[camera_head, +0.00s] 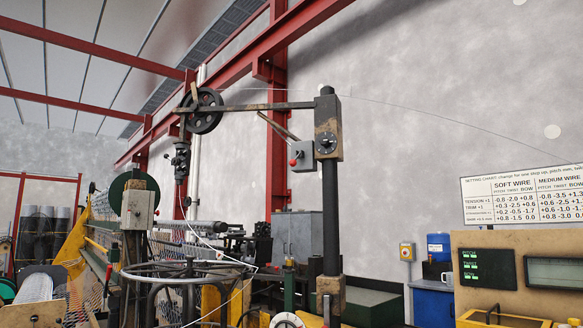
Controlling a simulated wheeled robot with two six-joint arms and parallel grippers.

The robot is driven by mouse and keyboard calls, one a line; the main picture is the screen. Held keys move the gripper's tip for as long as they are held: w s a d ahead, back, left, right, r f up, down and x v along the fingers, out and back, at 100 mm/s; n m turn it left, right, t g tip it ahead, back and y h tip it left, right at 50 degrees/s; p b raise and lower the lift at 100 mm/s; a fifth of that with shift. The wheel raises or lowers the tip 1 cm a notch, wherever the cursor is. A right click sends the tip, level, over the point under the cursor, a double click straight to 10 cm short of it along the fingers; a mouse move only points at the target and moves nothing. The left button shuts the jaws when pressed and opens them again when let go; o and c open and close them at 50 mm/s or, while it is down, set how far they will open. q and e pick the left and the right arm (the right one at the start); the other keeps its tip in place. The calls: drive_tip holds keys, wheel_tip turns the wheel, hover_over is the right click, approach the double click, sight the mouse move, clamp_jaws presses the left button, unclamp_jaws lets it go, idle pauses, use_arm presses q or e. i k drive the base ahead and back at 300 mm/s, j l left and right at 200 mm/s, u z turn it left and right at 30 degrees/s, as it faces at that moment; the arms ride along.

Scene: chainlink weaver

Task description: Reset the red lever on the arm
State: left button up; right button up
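A small red-tipped lever (293,162) sticks out at the lower left of a grey box (303,155). The box sits below the horizontal arm (265,106), close to the dark upright post (331,215). The arm runs left from the post's head to a black spoked wheel (203,110). The exact tilt of the red-tipped lever is too small to tell. Neither of my grippers is in view.
A tan console (515,265) with green displays and a settings chart (525,197) is at right. A thin wire curves from the arm toward the right. A grey cabinet (297,234) stands behind.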

sight(293, 162)
drive_tip(key=i+l+u, duration=0.15)
drive_tip(key=i, duration=0.4)
drive_tip(key=i+l+u, duration=0.2)
drive_tip(key=i+l, duration=0.15)
drive_tip(key=i, duration=0.15)
drive_tip(key=i+l+u, duration=0.15)
drive_tip(key=i+l, duration=0.25)
drive_tip(key=i, duration=0.1)
